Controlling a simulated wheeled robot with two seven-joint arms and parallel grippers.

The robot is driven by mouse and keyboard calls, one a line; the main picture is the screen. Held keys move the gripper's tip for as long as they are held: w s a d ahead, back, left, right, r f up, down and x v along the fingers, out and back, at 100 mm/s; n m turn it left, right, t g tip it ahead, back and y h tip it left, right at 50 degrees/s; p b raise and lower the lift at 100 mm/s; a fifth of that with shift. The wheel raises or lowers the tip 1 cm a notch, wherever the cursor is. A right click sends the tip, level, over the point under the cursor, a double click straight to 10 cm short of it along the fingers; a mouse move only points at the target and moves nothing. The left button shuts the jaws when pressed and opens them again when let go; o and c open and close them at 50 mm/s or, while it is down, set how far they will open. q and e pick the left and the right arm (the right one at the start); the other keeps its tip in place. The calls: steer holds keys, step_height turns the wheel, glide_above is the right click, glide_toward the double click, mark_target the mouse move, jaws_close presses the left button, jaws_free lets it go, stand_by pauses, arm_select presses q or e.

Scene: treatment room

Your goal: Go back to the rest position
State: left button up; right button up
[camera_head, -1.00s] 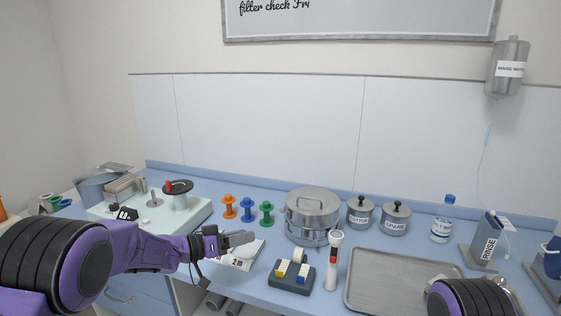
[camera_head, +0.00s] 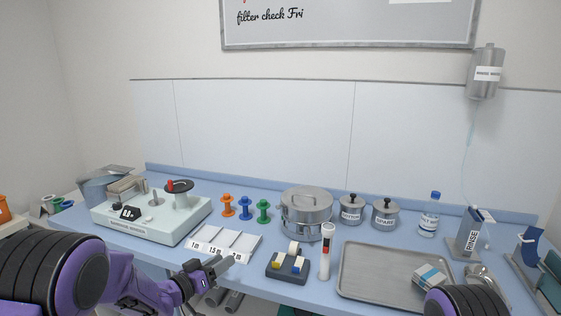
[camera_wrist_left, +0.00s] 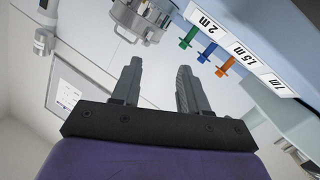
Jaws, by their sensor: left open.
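My left gripper (camera_head: 220,264) is low in front of the worktop's front edge, just below the white labelled tray. Its two fingers (camera_wrist_left: 160,88) stand apart in the left wrist view, with nothing between them. A dark purple arm part at the lower right (camera_head: 465,300) of the head view belongs to my right arm; its gripper is out of the picture.

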arm_select(q)
steer(key=s+a+f+n+g+y, duration=0.2)
steer(key=s+a+f+n+y, duration=0.25)
steer(key=s+f, duration=0.6)
steer(key=s+a+f+n+g+y, duration=0.25)
steer(key=s+a+f+y, duration=0.25)
steer(key=s+f, duration=0.5)
steer(key=s+a+f+n+g+y, duration=0.1)
steer(key=s+a+f+g, duration=0.1)
steer(key=s, duration=1)
steer(key=s+a+f+n+g+y, duration=0.1)
steer(key=s+f+g, duration=0.3)
steer(key=s, duration=0.8)
steer(key=shift+s+a+f+y+b, duration=0.15)
steer(key=shift+a+f+y+b, duration=0.15)
steer(key=shift+a+f+y, duration=0.35)
steer(key=shift+d+f, duration=0.15)
